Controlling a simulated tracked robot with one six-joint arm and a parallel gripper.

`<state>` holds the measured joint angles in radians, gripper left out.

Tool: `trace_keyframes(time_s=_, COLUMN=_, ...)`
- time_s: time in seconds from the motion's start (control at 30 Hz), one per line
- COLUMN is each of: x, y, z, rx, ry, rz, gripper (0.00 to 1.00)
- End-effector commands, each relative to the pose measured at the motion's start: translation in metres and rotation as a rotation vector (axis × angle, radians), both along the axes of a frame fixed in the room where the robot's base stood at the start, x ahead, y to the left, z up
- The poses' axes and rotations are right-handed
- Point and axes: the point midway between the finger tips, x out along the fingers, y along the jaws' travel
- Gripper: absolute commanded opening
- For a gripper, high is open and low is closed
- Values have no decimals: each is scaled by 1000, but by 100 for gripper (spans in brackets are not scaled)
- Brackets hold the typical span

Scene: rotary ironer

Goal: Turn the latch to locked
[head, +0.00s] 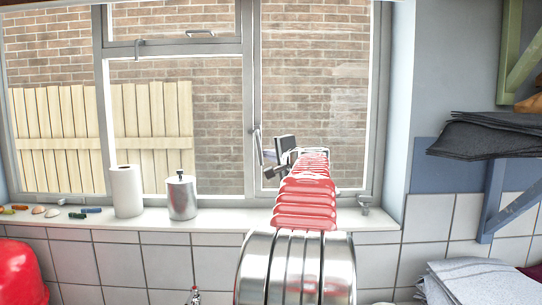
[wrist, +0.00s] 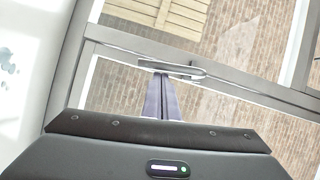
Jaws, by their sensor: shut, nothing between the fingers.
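The window latch (head: 255,140) is a slim grey lever on the upright bar between the window panes. In the head view it looks about upright, partly beside my gripper. In the wrist view the latch (wrist: 186,71) is a thin metal lever with a rounded end, lying nearly along the grey frame bar. My gripper (wrist: 161,78) is shut and empty, its two dark fingers side by side. Their tips reach the lever's left part in the wrist view; I cannot tell whether they touch it. In the head view my gripper (head: 263,160) is small and partly hidden by my arm.
The sill holds a paper roll (head: 126,191), a metal canister (head: 181,196) and small coloured items (head: 76,214). Another handle (head: 200,33) is on the top pane. Dark folded cloths (head: 490,135) lie on a shelf at right. A red object (head: 22,273) stands lower left.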

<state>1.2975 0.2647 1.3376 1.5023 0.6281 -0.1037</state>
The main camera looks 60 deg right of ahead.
Motion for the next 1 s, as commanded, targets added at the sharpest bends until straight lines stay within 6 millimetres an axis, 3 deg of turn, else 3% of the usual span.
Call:
trace_keyframes(time_s=0.13, x=10, y=6, z=-3, rx=1, ry=0, rz=3, gripper=0)
trace_keyframes(time_s=0.53, x=10, y=6, z=-3, rx=1, ry=0, rz=5, gripper=0)
trace_keyframes(time_s=1.0, x=-10, y=-15, z=-3, rx=0, ry=-1, rz=9, gripper=0)
